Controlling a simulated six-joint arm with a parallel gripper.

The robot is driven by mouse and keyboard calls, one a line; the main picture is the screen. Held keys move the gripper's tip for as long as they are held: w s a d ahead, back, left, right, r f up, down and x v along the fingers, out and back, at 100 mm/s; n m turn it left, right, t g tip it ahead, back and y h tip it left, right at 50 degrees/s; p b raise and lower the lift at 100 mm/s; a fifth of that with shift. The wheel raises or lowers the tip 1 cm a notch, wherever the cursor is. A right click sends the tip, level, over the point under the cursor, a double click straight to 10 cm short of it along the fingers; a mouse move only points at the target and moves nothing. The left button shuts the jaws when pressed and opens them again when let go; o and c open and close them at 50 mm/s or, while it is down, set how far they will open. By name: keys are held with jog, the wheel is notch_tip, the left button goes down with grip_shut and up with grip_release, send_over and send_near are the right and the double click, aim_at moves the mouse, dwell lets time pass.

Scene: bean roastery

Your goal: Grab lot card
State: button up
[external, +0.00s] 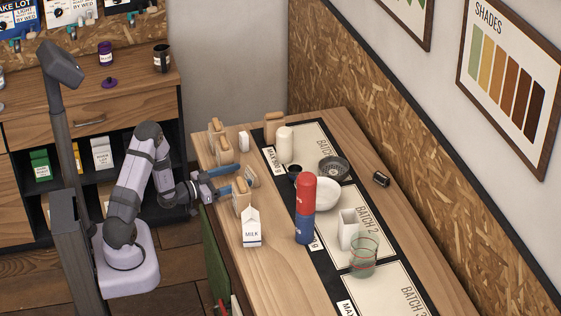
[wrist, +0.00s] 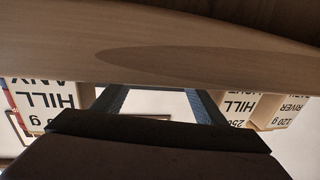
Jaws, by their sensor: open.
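Several wooden holders stand along the near left edge of the table in the external view, including a front one (external: 241,196), one beside it (external: 251,176) and one further back (external: 224,151). In the wrist view, white lot cards with upside-down print show: a left card reading HILL (wrist: 42,103), another HILL card (wrist: 236,106) and a RIVER card (wrist: 288,112). My gripper (external: 236,178) is open at the table's left edge, close to the front holders. In the wrist view its fingers (wrist: 157,93) reach between the two HILL cards; nothing visible is held.
A milk carton (external: 251,228) stands just in front of the holders. A red and blue cylinder (external: 305,212), white bowl (external: 326,194), white pitcher (external: 348,229) and glass (external: 363,259) stand further right. A dark mesh dish (external: 333,169) lies behind.

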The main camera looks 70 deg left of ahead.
aim_at(250, 172)
jog(key=shift+w+a+f+p, duration=0.1)
jog(key=shift+w+a+p, duration=0.15)
jog(key=shift+w, duration=0.7)
jog(key=shift+w+a+f+p, duration=0.1)
jog(key=shift+w+p, duration=0.3)
jog(key=shift+w, duration=0.5)
jog(key=shift+w+a+p, duration=0.2)
jog(key=shift+w+p, duration=0.1)
jog(key=shift+w, duration=0.65)
jog(key=shift+c, duration=0.6)
jog(key=c, duration=0.7)
